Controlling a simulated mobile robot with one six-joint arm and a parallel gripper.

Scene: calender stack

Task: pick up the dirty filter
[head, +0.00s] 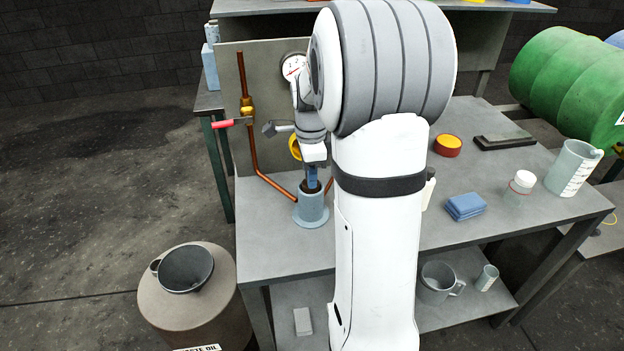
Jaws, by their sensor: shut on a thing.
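A grey-blue cylindrical housing (311,210) stands upright on the workbench, near its front left part. A dark brown filter (310,187) shows at its open top, mostly hidden inside the housing and behind the fingers. My gripper (312,181) points down over the housing, with its blue fingers shut on the filter. The fingertips are at about the height of the housing's rim. The filter's lower part is hidden.
A panel with copper pipe (258,150), a red-handled valve (232,122) and a gauge (294,66) stands behind the housing. A waste oil drum with a funnel (186,268) stands front left. Blue cloths (464,206), a white-capped jar (521,182) and a jug (572,168) are right.

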